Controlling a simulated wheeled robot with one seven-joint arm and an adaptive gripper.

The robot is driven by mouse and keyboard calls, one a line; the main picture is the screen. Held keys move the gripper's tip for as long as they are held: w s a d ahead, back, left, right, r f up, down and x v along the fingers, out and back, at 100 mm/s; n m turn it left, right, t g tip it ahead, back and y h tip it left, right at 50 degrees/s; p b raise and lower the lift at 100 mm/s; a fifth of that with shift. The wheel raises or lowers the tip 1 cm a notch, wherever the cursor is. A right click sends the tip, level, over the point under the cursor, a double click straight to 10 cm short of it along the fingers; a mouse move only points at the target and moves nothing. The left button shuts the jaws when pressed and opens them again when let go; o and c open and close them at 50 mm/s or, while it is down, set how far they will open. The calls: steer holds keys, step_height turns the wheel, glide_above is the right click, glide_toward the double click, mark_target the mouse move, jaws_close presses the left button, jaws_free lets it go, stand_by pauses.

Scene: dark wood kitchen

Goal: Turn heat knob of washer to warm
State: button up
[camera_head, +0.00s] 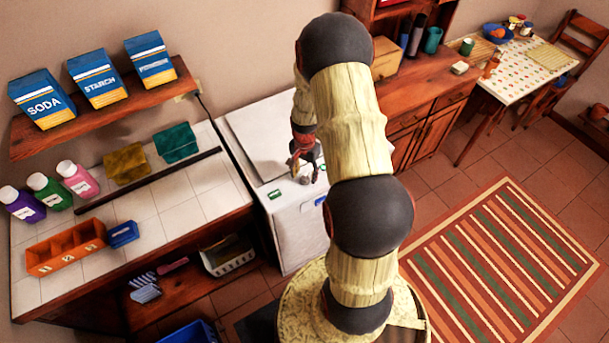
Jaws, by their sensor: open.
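The white washer (297,232) stands in the middle of the view, between the tiled counter and the wooden cabinet. Its front panel has a green label (274,194) on the left and a blue part (320,201) on the right. My gripper (304,172) is open and points down over the washer's front top edge. A small grey knob-like shape (304,180) shows just at its fingertips; I cannot tell whether they touch it. Which knob is the heat knob and where it points are too small to tell. My arm hides the washer's right side.
A tiled counter (200,182) with bottles, cloths and an orange tray (66,250) is at the left, under a wooden shelf (100,110) with boxes. A wooden cabinet (440,80) stands right of the washer. A striped rug (500,260) lies on open floor at the right.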

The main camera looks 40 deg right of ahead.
mark_target(304, 177)
step_height(304, 177, up, 11)
stand_by(0.3)
steer(key=shift+f, duration=0.15)
stand_by(0.4)
